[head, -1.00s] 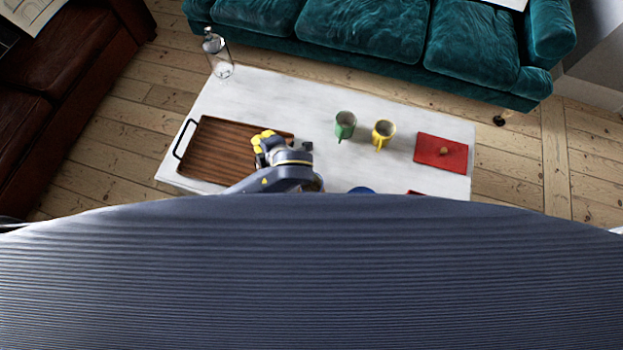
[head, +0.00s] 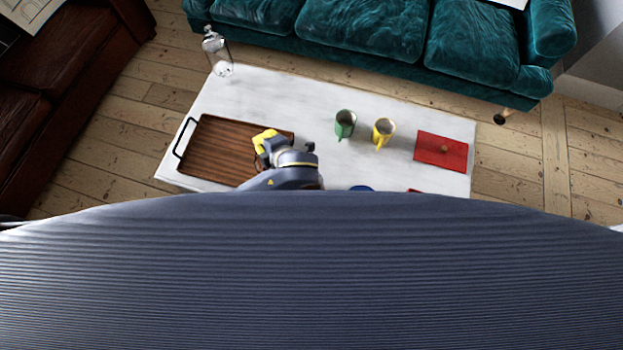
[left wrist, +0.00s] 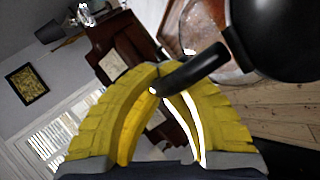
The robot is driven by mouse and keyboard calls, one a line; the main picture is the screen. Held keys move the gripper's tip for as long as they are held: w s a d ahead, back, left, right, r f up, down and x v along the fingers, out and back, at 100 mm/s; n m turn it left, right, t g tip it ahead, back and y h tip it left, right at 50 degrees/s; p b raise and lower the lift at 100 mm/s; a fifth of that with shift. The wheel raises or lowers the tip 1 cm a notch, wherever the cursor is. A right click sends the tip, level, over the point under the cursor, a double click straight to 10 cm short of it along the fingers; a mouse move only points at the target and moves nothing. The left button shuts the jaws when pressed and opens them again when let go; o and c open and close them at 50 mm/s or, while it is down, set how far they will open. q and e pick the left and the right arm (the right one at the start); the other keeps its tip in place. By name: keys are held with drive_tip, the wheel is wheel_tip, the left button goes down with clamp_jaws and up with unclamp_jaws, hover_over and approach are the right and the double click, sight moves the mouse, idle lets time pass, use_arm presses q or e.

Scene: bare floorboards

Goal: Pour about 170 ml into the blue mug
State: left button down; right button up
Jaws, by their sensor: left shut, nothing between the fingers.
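A blue sliver (head: 361,188) shows at the table's near edge in the head view. The rest is hidden by my own body, so I cannot tell if it is the blue mug. My left gripper (head: 264,140) has yellow fingers and is over the right part of the wooden tray. In the left wrist view the left gripper (left wrist: 156,72) is shut and empty. A black handle (left wrist: 190,70) with a dark rounded part crosses close to the fingers there, beside clear glass (left wrist: 215,30). I cannot tell whether it touches them. My right gripper is not in view.
The wooden tray (head: 215,150) lies on the white table (head: 290,95). A green mug (head: 345,123) and a yellow mug (head: 383,131) stand near a red flat item (head: 440,151). A glass bottle (head: 217,55) is at the far left corner. Another red edge (head: 413,190) is mostly hidden.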

use_arm(q)
drive_tip(key=shift+s+d+r+y+p, duration=0.2)
drive_tip(key=shift+d+r+y+p, duration=0.3)
drive_tip(key=shift+p, duration=2.05)
drive_tip(key=shift+s+d+r+t+p, duration=0.1)
drive_tip(key=shift+d+r+t+p, duration=0.2)
drive_tip(key=shift+p, duration=0.5)
drive_tip(key=shift+s+d+r+y+p, duration=0.25)
drive_tip(key=shift+d+r+y+p, duration=0.2)
drive_tip(key=shift+p, duration=0.25)
drive_tip(key=shift+w+a+f, duration=0.1)
drive_tip(key=shift+a+f, duration=0.05)
drive_tip(key=shift+a, duration=0.05)
drive_tip(key=w+a+f+n+g+h, duration=0.1)
drive_tip(key=w+a+f+h, duration=0.1)
drive_tip(key=a+f+h, duration=0.1)
drive_tip(key=shift+a+f+n+g, duration=0.3)
drive_tip(key=shift+a+f, duration=0.5)
drive_tip(key=shift+a, duration=0.35)
drive_tip(key=shift+w+a+f+n+g+h+b, duration=0.1)
drive_tip(key=shift+w+a+f+n+h+b, duration=0.1)
drive_tip(key=shift+a+h+b, duration=0.15)
drive_tip(key=shift+w+a+f+n+g+h+b, duration=0.15)
drive_tip(key=shift+a+h, duration=0.1)
drive_tip(key=shift+h, duration=0.25)
drive_tip(key=shift+w+a+f+n+g+h+b, duration=0.1)
drive_tip(key=shift+w+a+f+n+h+b, duration=0.1)
drive_tip(key=shift+a+h, duration=0.15)
